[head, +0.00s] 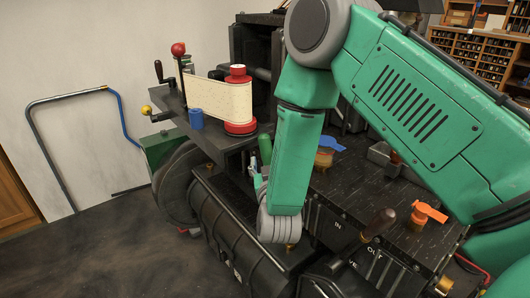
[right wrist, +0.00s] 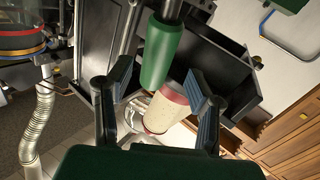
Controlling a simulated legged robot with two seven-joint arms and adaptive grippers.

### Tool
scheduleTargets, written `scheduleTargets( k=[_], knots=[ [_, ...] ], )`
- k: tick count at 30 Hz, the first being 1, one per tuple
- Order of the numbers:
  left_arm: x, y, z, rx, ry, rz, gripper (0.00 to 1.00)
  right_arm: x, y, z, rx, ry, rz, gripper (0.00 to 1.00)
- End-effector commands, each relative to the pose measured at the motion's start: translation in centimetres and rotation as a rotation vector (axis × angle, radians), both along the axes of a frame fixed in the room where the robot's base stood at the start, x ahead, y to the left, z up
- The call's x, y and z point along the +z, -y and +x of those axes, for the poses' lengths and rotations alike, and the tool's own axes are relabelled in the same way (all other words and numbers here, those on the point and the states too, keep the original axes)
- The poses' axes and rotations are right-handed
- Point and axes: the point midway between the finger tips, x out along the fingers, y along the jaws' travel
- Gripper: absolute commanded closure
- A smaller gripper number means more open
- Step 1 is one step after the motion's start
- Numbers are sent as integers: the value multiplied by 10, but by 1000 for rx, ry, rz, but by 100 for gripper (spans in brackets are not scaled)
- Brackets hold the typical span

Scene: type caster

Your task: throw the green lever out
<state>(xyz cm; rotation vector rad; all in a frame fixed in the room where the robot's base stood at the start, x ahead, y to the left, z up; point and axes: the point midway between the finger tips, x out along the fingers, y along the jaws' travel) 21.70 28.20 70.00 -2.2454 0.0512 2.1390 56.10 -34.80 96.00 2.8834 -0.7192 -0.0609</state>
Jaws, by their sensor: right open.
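The green lever's handle (head: 265,149) stands upright beside the paper roll in the head view, partly hidden by my right arm. In the right wrist view the green handle (right wrist: 161,52) hangs down from the top, between and just beyond the two fingertips. My right gripper (right wrist: 158,82) is open, with one finger on each side of the handle's line and no clear contact. In the head view the right gripper (head: 257,180) is small and mostly hidden by its wrist, close to the lever. My left gripper is not in view.
A cream paper roll with red ends (head: 222,100) stands just left of the lever. Near it are a red-knobbed lever (head: 178,50) and a blue cylinder (head: 196,119).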

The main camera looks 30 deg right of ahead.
Motion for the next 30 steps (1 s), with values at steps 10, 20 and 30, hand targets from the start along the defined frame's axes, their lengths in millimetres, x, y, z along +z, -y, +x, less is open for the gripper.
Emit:
scheduleTargets(
  k=[10,20,30],
  knots=[
    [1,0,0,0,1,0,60,-1,20,37,1,-1,0,53],
    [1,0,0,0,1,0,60,0,21,39,1,-1,0,56],
    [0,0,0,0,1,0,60,-1,21,40,2,2,1,100]
  ],
)
